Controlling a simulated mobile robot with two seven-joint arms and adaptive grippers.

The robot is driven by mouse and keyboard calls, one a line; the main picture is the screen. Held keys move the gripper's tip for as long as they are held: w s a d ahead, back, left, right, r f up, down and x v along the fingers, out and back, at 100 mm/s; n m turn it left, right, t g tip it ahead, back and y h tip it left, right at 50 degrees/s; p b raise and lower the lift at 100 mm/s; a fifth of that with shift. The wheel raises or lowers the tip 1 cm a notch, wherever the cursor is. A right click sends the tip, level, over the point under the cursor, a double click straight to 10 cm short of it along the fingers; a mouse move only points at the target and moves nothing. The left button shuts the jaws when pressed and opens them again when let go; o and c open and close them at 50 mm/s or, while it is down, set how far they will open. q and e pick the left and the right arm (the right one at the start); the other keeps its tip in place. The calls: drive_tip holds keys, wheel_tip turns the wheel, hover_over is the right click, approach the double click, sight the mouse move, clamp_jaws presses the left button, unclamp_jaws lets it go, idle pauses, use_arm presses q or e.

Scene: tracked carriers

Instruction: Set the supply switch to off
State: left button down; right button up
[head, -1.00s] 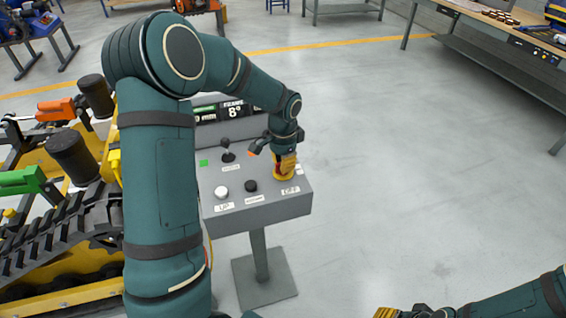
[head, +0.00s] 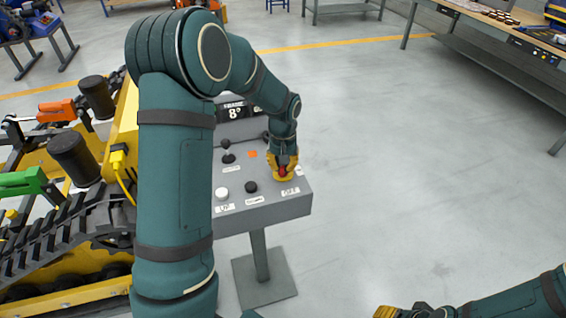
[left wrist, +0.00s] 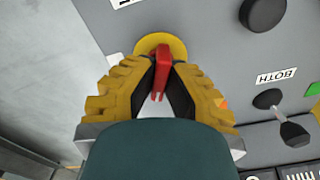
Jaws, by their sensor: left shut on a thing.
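The supply switch has a red handle (left wrist: 163,68) on a round yellow base (left wrist: 151,42), set in a grey control panel (head: 235,205). My left gripper (head: 283,165) is at the panel's right side. In the left wrist view its yellow fingers (left wrist: 160,88) are shut on the red handle from both sides. In the head view the red handle (head: 283,171) shows only partly between the fingers. A white label (head: 291,191), seemingly reading OFF, lies just in front of the switch. My right gripper (head: 388,312) is at the bottom edge, mostly cut off.
A white button (head: 221,193), a black button (head: 251,187) and a black lever (head: 228,156) share the panel. The panel stands on a post. A yellow tracked carrier (head: 120,150) is close on the left. The floor (head: 420,180) to the right is clear.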

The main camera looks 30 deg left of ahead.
use_arm(q)
drive_tip(key=n+p, duration=0.1)
drive_tip(key=n, duration=0.3)
drive_tip(key=shift+n, duration=0.4)
drive_tip(key=shift+f, duration=0.1)
drive_tip(key=c, duration=1)
unclamp_jaws()
drive_tip(key=shift+r, duration=0.5)
wheel_tip(320, 180, up, 11)
drive_tip(key=shift+r, duration=0.1)
